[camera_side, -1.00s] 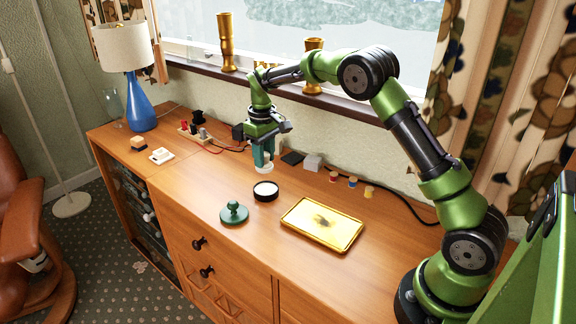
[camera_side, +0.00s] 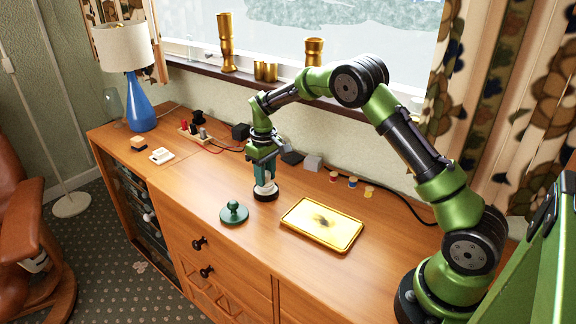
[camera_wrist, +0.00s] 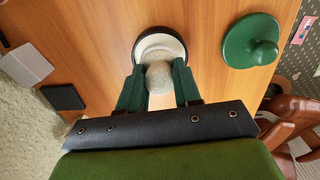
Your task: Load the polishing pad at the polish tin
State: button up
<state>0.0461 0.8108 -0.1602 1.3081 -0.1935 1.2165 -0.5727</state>
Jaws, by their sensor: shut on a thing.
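My gripper (camera_side: 264,178) points down over the polish tin, shut on the pale, rounded polishing pad (camera_side: 265,187). In the wrist view the pad (camera_wrist: 158,78) sits between my two green fingers. The polish tin (camera_side: 265,196) is a low round black tin with white contents. In the wrist view the tin (camera_wrist: 149,45) lies just beyond the fingertips, partly hidden by the pad. The pad is at the tin's mouth; I cannot tell whether it touches the polish. A green knobbed lid (camera_side: 234,212) lies beside the tin, also in the wrist view (camera_wrist: 243,42).
A gold tray (camera_side: 303,233) with a dark smudge lies right of the tin. Behind are a grey block (camera_side: 313,163), a dark block (camera_side: 291,157) and small coloured spools (camera_side: 352,182). A blue lamp (camera_side: 140,104) stands far left. The wood left of the lid is mostly clear.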

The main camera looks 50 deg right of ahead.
jog(key=shift+f, duration=0.65)
dwell(1.7)
jog(key=shift+r, duration=3.6)
